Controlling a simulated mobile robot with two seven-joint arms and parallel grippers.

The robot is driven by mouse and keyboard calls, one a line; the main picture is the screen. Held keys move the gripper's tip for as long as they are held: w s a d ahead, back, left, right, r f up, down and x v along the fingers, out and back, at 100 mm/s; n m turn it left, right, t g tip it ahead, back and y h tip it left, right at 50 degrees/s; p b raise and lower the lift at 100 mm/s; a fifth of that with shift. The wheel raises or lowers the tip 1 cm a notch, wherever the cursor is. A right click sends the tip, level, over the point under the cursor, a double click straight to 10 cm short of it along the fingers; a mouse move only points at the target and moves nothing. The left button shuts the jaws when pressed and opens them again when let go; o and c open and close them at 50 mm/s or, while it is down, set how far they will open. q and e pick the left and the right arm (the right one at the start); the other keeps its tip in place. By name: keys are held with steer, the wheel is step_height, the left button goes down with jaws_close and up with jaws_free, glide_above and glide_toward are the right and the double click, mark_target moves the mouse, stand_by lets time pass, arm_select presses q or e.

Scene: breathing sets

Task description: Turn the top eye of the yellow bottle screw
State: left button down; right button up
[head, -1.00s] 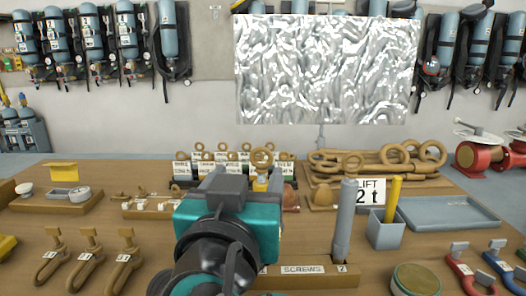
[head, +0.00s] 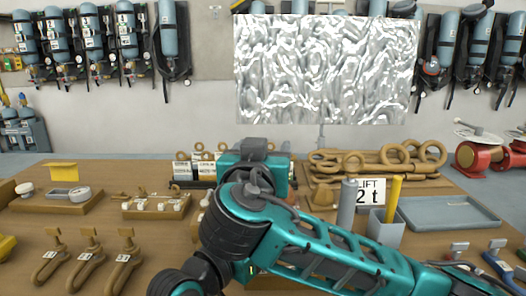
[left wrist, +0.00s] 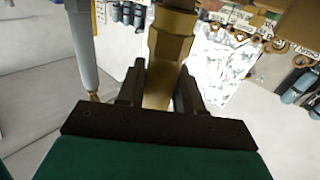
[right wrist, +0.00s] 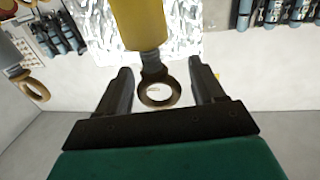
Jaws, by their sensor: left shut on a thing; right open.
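The yellow bottle screw (right wrist: 138,22) shows in the right wrist view, with its dark ring-shaped top eye (right wrist: 158,95) between my right fingers. My right gripper (right wrist: 160,70) is open around the eye, with a gap on both sides. My left gripper (left wrist: 160,82) is shut on an ochre, faceted piece (left wrist: 168,48), which appears to be the bottle screw's body in shade. In the head view, my right arm crosses in front and hides the bottle screw and my left gripper.
Small labelled stands with eye bolts (head: 200,160) are behind my arm. A board of large rings (head: 375,162), a grey post (head: 347,205), a "LIFT 2 t" sign (head: 371,192) and a grey tray (head: 445,213) stand to the right. Shackles (head: 85,262) lie front left.

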steer(key=c, duration=1)
